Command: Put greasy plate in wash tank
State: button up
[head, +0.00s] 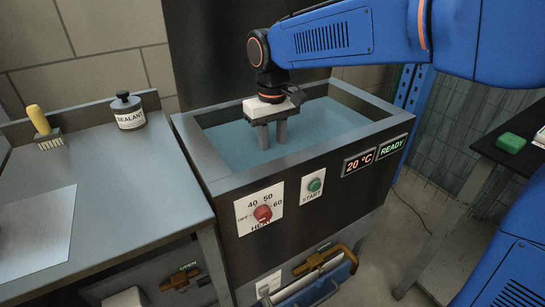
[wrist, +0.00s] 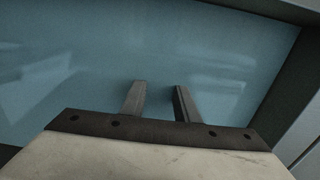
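The wash tank (head: 203,153) is a dark rectangular basin with a grey rim, filled with blue water (head: 335,118). My gripper (head: 272,138) points down over the water inside the rim. Its two fingers are apart with nothing between them, as the wrist view also shows (wrist: 160,95). Whether the fingertips touch the water I cannot tell. The wrist view shows pale streaks on the water and no clear plate. A flat shiny metal sheet (head: 35,232) lies on the left counter; I cannot tell whether it is the greasy plate.
The left counter (head: 125,170) carries a yellow-handled brush (head: 40,122) and a sealant jar (head: 127,112). The tank's front has a red heat knob (head: 263,213), a green start button (head: 315,184) and displays reading 20 °C and READY (head: 391,147). A green block (head: 511,143) is on the right table.

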notch_tip(320, 180, up, 10)
dwell(0.4)
jog(key=s+d+m+t, duration=0.1)
jog(key=d, duration=0.6)
jog(key=s+d+m+t+y, duration=0.1)
jog(key=s+d+m, duration=0.1)
jog(key=d, duration=0.5)
jog(key=s+d+m+t, duration=0.1)
jog(key=s+d+t, duration=0.1)
jog(key=d, duration=0.6)
jog(key=shift+r+y, duration=0.35)
jog(key=shift+y, duration=0.05)
jog(key=s+d+f+m+h, duration=0.1)
jog(key=s+d+f, duration=0.4)
jog(key=s+f, duration=0.2)
jog(key=s+d+f+m, duration=0.1)
jog(key=s+d+f, duration=0.4)
jog(key=s+f, duration=0.3)
jog(key=shift+s+d+f+m+t+h, duration=0.3)
jog(key=shift+f+m+t+h, duration=0.1)
jog(key=shift+f, duration=0.25)
